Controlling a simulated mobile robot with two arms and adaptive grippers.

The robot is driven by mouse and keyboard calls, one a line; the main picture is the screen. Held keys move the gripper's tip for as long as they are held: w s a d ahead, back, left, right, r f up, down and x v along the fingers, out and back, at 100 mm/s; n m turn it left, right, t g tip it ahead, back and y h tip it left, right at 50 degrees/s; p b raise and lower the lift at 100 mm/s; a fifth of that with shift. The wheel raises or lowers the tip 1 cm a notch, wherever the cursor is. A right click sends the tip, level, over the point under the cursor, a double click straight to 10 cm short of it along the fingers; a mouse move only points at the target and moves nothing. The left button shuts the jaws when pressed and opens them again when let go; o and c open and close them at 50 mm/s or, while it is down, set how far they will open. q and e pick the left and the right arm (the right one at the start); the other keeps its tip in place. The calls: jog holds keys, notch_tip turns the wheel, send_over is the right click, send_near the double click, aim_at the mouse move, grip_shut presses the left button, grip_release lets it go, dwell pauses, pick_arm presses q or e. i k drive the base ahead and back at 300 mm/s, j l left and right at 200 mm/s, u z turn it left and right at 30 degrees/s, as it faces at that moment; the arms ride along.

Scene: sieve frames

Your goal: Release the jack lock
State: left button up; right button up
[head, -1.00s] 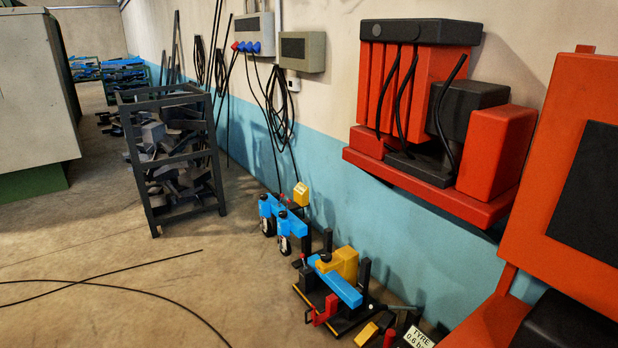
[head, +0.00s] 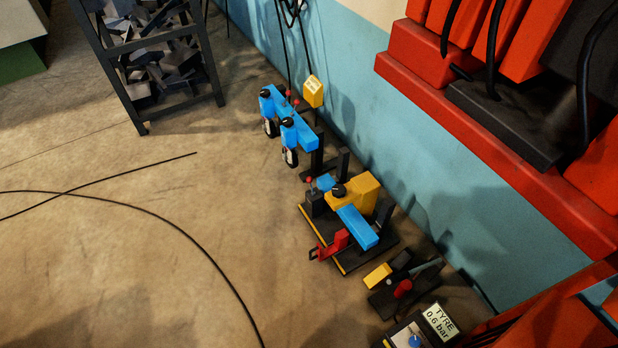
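No part is clearly marked as the jack lock. A blue and yellow device (head: 352,216) stands on a dark base plate on the floor near the wall, with a red lever-like part (head: 331,246) at its front left. Just in front of it is a low dark device (head: 403,287) with a small red part (head: 403,288) and a yellow block (head: 377,275). Behind stands a blue two-headed device (head: 290,122) with wheel-like discs and red-tipped levers. Neither of my grippers is in view.
A box with a display reading "TYRE 0.6 bar" (head: 440,322) is at the bottom right. A red wall unit (head: 500,130) juts out at the right. Black cables (head: 150,212) lie across the open floor at the left. A dark scrap-filled rack (head: 150,60) stands behind.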

aim_at(310, 179)
jog(key=i+j+z, duration=0.1)
jog(key=j, duration=0.25)
jog(key=i+j+z, duration=0.1)
jog(key=i+j, duration=0.2)
jog(key=i+j+z, duration=0.1)
jog(key=j, duration=0.3)
jog(key=i+j+z, duration=0.15)
jog(key=j, duration=0.2)
jog(key=i+j+z, duration=0.1)
jog(key=j, duration=0.3)
jog(key=i+j+z, duration=0.1)
jog(key=j, duration=0.3)
jog(key=i+j+z, duration=0.1)
jog(key=i+j, duration=0.15)
jog(key=j, duration=0.2)
jog(key=j+z, duration=0.1)
jog(key=j, duration=0.3)
jog(key=i, duration=0.05)
